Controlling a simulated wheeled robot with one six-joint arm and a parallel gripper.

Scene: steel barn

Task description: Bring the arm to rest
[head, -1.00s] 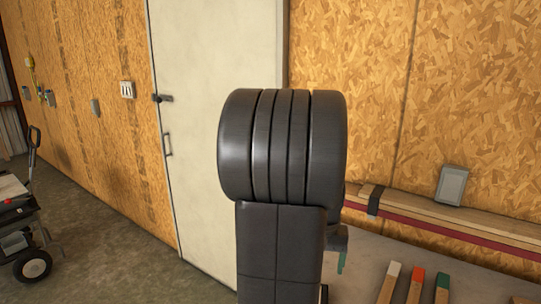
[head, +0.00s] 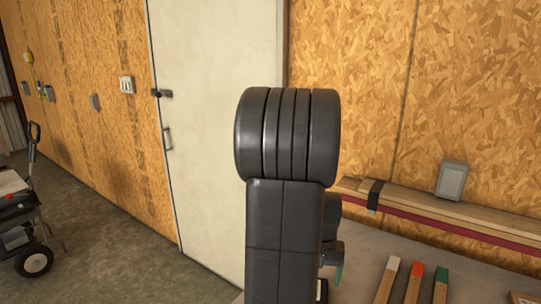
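My arm stands in the middle of the head view, its dark links filling the space in front of the door. Just right of the lower link, a small dark part of the arm's far end with a teal tip (head: 339,273) shows. Most of my gripper is hidden behind the link, so its fingers cannot be made out. Whether it holds anything cannot be seen.
A grey table top (head: 362,246) lies at lower right with several sticks with coloured ends, among them an orange-ended stick (head: 414,283). Strapped boards (head: 425,208) lie along the wall behind. A white door (head: 210,120) is behind the arm. A cart (head: 30,240) stands at far left.

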